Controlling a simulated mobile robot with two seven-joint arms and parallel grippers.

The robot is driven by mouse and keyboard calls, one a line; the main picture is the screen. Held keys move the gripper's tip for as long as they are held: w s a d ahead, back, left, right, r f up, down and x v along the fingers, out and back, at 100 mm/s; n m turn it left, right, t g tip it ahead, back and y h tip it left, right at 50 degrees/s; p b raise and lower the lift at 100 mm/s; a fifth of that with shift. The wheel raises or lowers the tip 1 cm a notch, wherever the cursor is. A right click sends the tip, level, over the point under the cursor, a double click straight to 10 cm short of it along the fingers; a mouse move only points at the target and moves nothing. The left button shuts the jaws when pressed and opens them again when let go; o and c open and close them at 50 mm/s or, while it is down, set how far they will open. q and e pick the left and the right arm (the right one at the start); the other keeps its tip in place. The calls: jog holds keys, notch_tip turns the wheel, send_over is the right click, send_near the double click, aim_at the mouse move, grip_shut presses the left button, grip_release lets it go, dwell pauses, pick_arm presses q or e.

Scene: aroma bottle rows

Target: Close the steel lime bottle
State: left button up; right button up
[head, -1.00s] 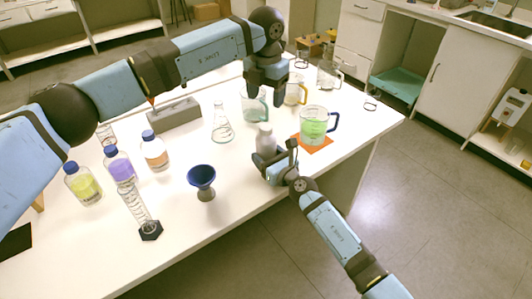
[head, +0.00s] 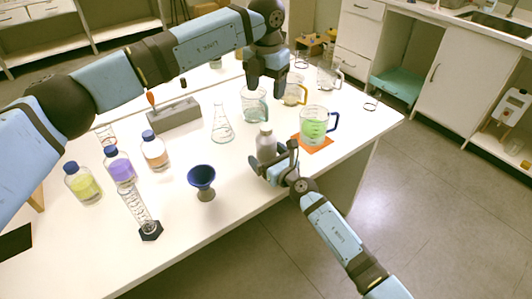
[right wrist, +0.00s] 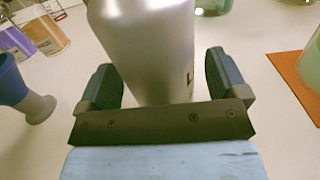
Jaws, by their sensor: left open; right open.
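The steel bottle (head: 266,146) stands upright near the table's front edge, with a pale top. It also shows in the right wrist view (right wrist: 148,45), where its upper end is cut off. My right gripper (head: 273,165) is low in front of it and open, its fingers (right wrist: 165,82) on either side of the bottle with gaps showing. My left gripper (head: 266,88) is open and points down above the table, behind the steel bottle and near a glass beaker. I cannot make out a separate cap, or anything between the left fingers.
A beaker of green liquid (head: 314,126) stands on an orange mat (head: 325,147) right of the bottle. Glass beakers (head: 254,107) and a flask (head: 222,125) stand behind. A blue funnel cup (head: 202,177) stands left, with blue-capped bottles (head: 120,167) beyond.

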jog(key=p+v, duration=0.2)
jog(key=v, duration=1.1)
jog(key=shift+s, duration=0.25)
jog(key=shift+d, duration=0.15)
